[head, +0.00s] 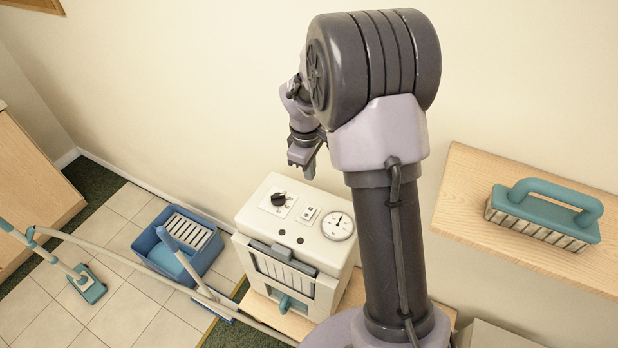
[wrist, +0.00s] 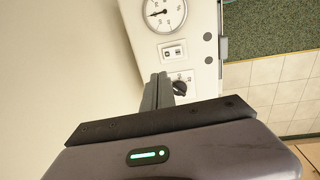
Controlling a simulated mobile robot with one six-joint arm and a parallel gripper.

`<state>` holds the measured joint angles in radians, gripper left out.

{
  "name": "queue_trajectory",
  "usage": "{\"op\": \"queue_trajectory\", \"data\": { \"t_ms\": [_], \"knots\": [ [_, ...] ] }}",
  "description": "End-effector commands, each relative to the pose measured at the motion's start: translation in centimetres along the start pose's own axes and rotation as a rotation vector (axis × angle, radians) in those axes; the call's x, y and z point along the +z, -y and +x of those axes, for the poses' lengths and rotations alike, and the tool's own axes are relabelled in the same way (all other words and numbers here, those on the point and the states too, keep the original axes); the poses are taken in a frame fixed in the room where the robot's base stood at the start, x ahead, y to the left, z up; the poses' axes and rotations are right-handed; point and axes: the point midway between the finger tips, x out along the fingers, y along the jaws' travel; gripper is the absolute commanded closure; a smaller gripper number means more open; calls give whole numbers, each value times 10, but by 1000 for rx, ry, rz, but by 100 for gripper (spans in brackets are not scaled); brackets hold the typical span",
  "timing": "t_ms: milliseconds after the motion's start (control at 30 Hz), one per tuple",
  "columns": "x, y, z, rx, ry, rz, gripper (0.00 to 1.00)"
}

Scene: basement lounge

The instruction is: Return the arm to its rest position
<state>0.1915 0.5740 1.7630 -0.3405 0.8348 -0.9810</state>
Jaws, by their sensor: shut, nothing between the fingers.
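My arm rises in the right half of the head view and bends over at the top. My gripper (head: 305,167) hangs beyond it, in front of the cream wall and above the back of a white machine (head: 262,228). Its fingers are together with nothing between them. In the wrist view my gripper (wrist: 157,80) shows its shut fingers over the edge of the machine's panel, close to the black knob (wrist: 179,88). I cannot tell whether they touch the machine.
A teal brush (head: 545,212) sits on a wooden shelf (head: 480,215) at right. A blue bucket (head: 180,245) and a mop (head: 88,283) occupy the tiled floor at left. The wall is close behind.

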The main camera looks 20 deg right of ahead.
Motion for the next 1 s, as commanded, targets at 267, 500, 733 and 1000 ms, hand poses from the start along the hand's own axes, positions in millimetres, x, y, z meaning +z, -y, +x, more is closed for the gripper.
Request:
{"op": "queue_trajectory", "data": {
  "t_ms": [267, 500, 733, 1000],
  "knots": [
    [0, 0, -2, 0, 0, 0, 100],
    [0, 1, -4, 2, -5, 10, 100],
    [21, 88, -104, 15, -196, 412, 100],
    [92, 234, -141, -150, -455, 939, 100]
  ]
}}
